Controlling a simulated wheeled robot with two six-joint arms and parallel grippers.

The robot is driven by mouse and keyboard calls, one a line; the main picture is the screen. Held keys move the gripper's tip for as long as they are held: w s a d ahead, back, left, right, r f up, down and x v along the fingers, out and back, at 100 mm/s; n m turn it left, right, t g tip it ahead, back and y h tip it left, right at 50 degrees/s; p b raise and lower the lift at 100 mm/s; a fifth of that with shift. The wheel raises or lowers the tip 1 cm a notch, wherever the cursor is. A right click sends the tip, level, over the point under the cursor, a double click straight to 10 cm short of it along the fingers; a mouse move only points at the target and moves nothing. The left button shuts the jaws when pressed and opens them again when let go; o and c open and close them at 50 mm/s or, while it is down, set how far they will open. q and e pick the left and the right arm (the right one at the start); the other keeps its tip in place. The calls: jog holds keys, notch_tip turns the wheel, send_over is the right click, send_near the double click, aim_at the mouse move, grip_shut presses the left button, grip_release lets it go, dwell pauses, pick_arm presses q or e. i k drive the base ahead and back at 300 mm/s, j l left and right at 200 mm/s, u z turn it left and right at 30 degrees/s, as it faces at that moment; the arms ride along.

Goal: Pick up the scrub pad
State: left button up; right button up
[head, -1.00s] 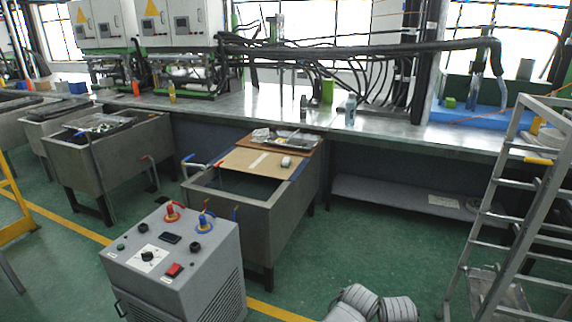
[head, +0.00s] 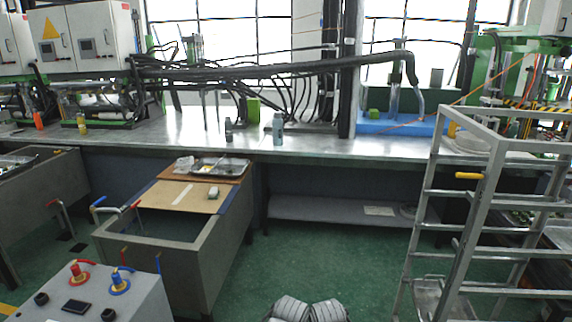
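A small pale block with a darker greenish side (head: 213,192) lies on the tan board across the sink tank; it may be the scrub pad, but it is too small to be sure. A small green block (head: 373,113) sits at the blue tray on the bench; I cannot tell what it is. Neither of my grippers is in view. Only rounded grey parts, probably mine, show at the bottom edge.
The grey tank (head: 180,262) stands before the long bench (head: 310,147). A grey control box (head: 95,300) is at lower left. A metal step ladder (head: 425,215) stands at right. Green floor (head: 310,262) between tank and ladder is clear. A low shelf (head: 335,208) runs under the bench.

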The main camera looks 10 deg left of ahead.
aim_at(213, 193)
jog(key=i+u, duration=0.1)
jog(key=i, duration=0.4)
jog(key=i+u, duration=0.1)
jog(key=i, duration=0.45)
jog(key=i+l+u, duration=0.1)
jog(key=i, duration=0.4)
jog(key=i+l+u, duration=0.1)
jog(key=i, duration=0.4)
jog(key=i+l, duration=0.15)
jog(key=i, duration=0.4)
jog(key=i+l+u, duration=0.15)
jog(key=i, duration=0.35)
jog(key=i+l+u, duration=0.1)
jog(key=i, duration=0.4)
jog(key=l, duration=0.1)
